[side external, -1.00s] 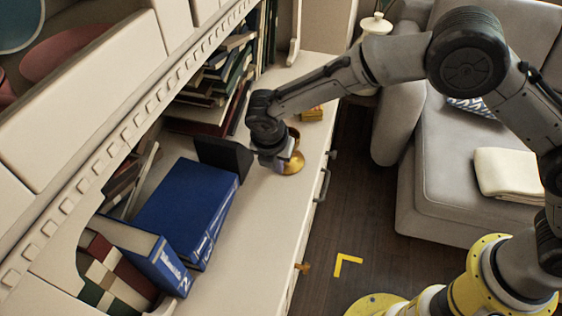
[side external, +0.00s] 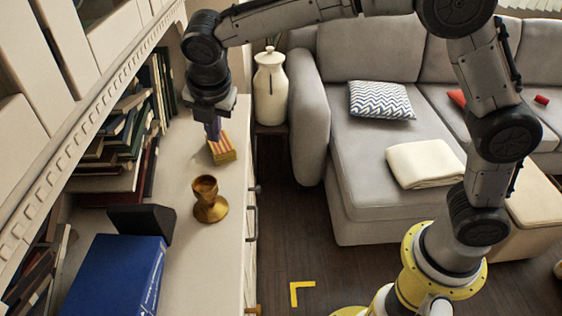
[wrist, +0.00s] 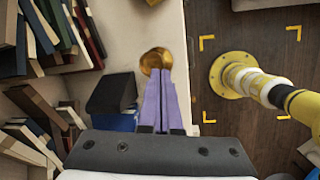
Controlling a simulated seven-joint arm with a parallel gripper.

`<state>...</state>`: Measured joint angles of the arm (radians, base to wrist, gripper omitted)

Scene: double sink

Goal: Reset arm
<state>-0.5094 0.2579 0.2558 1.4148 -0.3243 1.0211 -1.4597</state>
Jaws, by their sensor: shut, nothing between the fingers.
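My arm reaches in from the right in the side external view, bent over the cabinet top (side external: 205,285). A gold goblet (side external: 209,203) stands upright on the cabinet top, apart from the gripper.
A blue binder (side external: 117,275) and a black object (side external: 142,220) lie on the cabinet top. Books (side external: 113,145) fill the shelf at left. A white lidded jar (side external: 271,88) stands beside the grey sofa (side external: 340,150). Open floor (side external: 285,225) lies between cabinet and sofa.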

